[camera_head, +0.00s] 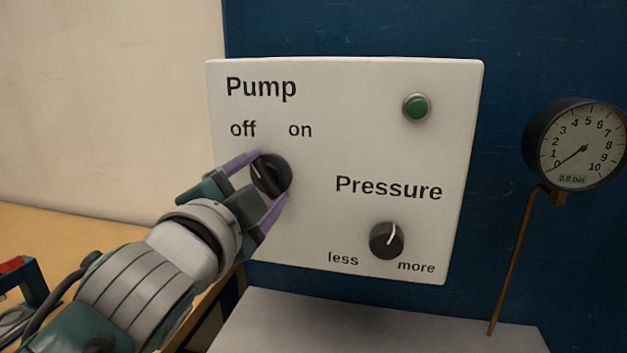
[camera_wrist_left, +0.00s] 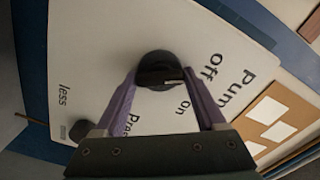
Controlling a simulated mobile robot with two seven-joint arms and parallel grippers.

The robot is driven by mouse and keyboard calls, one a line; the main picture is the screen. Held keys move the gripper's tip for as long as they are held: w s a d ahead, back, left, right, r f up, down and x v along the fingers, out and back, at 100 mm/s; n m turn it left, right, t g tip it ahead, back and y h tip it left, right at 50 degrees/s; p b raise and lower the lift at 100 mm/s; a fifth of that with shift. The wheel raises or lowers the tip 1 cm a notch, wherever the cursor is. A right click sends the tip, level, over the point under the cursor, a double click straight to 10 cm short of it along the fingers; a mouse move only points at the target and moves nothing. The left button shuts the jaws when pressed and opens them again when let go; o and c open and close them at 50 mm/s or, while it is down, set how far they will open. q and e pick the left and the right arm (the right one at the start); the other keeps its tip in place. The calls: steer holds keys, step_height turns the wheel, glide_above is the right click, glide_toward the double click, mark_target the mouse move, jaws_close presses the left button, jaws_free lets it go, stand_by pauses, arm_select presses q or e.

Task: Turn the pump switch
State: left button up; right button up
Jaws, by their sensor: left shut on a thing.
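The pump switch (camera_head: 271,176) is a round black knob on a white panel (camera_head: 330,240), under the words "off" and "on". Its white mark leans up and left, toward "off". My left gripper (camera_head: 272,173) reaches in from the lower left. Its two purple fingers are shut on the knob, one at its upper left side and one at its lower right. In the left wrist view, the pump switch (camera_wrist_left: 157,67) sits between the fingertips, its white mark to the right. My right gripper is not in view.
A black pressure knob (camera_head: 386,241) and a green button or lamp (camera_head: 416,107) are on the same panel. A round gauge (camera_head: 575,145) at the right reads 0.0 bar, above a thin brown pipe (camera_head: 516,265). A grey surface (camera_head: 370,325) lies below the panel.

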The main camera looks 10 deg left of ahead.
arm_select(q)
steer(key=o, duration=1.3)
steer(key=shift+s, duration=0.15)
steer(key=s, duration=0.9)
steer(key=shift+s+a, duration=0.15)
steer(key=shift+s, duration=0.2)
